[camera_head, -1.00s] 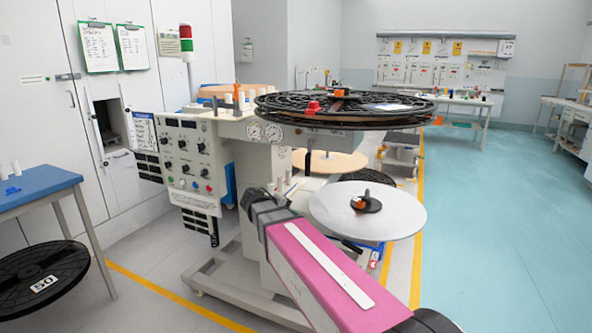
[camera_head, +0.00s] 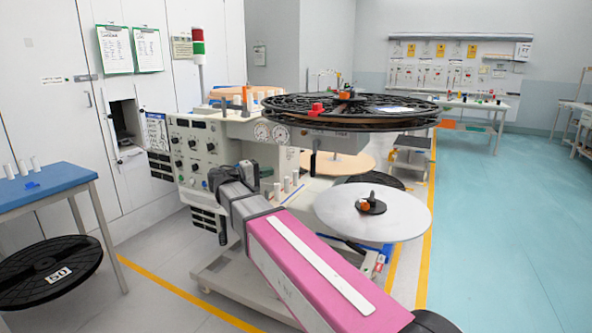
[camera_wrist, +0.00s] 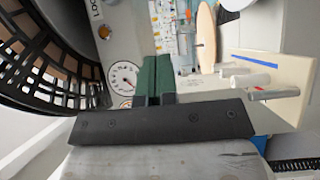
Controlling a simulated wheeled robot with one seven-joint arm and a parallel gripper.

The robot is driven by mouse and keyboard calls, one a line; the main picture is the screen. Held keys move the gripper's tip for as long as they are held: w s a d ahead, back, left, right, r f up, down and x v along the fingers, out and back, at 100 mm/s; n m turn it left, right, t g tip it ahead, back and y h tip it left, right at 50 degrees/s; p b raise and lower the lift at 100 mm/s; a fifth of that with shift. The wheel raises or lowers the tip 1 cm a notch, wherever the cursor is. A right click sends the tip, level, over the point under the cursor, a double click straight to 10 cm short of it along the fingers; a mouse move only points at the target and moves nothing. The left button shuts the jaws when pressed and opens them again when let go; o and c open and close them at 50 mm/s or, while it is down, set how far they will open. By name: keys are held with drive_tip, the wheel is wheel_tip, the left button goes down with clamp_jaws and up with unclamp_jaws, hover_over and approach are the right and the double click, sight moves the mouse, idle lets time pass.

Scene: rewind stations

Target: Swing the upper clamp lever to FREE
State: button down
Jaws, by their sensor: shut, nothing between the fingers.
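The upper reel (camera_head: 400,105) is a large black slotted disc lying flat on top of the rewind machine. A hub with an orange and black part (camera_head: 346,94) stands at its middle, and a red block (camera_head: 317,109) sits near it. I cannot tell which part is the upper clamp lever or where it points. In the wrist view the reel (camera_wrist: 40,70) fills the left side, beside a partly cut-off "LOC" label (camera_wrist: 97,10). My gripper (camera_wrist: 157,62) has green fingers, shut together and empty, in front of the machine's face. My wrist hides part of the machine in the head view.
Gauges (camera_head: 262,132) and a knob panel (camera_head: 193,152) are on the machine front. White pegs (camera_wrist: 240,78) jut out at the right in the wrist view. A pale lower disc (camera_head: 400,220) with its own orange and black hub part stands below. Open floor (camera_head: 510,220) lies right.

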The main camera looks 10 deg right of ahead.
sight(313, 166)
drive_tip(key=s+d+x, duration=0.1)
drive_tip(key=s+x, duration=0.1)
drive_tip(key=x, duration=1)
drive_tip(key=shift+s+d, duration=0.2)
drive_tip(key=shift+d, duration=0.1)
drive_tip(key=shift+f, duration=0.1)
drive_tip(key=shift+d, duration=0.1)
